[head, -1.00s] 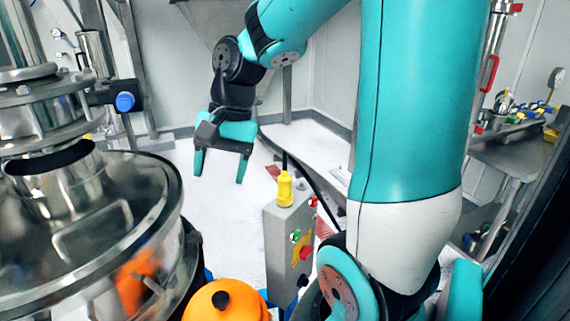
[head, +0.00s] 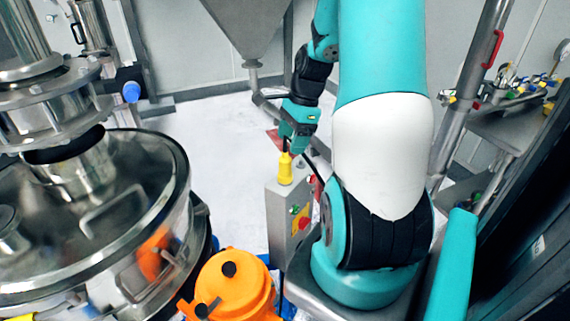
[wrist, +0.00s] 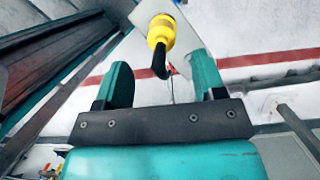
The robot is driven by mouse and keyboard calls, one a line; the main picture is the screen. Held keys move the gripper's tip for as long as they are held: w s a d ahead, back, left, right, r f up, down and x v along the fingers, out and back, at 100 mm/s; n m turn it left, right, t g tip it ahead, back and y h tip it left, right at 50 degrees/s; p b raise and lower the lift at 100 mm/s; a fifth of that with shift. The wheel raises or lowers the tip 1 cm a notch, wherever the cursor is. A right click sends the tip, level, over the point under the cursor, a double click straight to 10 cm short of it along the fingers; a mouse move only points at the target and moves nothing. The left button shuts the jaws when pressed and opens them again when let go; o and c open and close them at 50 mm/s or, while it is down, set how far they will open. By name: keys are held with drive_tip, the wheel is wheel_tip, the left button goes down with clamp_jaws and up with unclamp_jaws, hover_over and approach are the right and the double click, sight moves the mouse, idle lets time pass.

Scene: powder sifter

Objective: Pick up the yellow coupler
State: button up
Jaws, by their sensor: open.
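The yellow coupler (head: 285,168) stands upright on top of a grey control box (head: 277,215) in the head view. A black cable or stem comes from its upper end. In the wrist view the coupler (wrist: 161,30) shows beyond the fingertips, between the two fingers' lines, with its black end curving toward my gripper. My gripper (head: 291,146) is just above and behind the coupler in the head view. In the wrist view my gripper (wrist: 160,80) has its two teal fingers apart, with nothing clamped between them. The fingertips are partly hidden in the head view.
A large steel sifter (head: 100,215) fills the left. An orange motor (head: 232,285) sits low in front of the control box, which carries a red button (head: 301,222). A workbench (head: 500,130) with fittings stands at the right. The white floor behind is largely clear.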

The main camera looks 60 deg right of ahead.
sight(284, 159)
drive_tip(key=shift+p+x, duration=1)
drive_tip(key=shift+x, duration=2.45)
drive_tip(key=shift+w, duration=0.1)
drive_tip(key=c, duration=1)
drive_tip(key=shift+d+r, duration=0.1)
drive_tip(key=shift+c, duration=0.2)
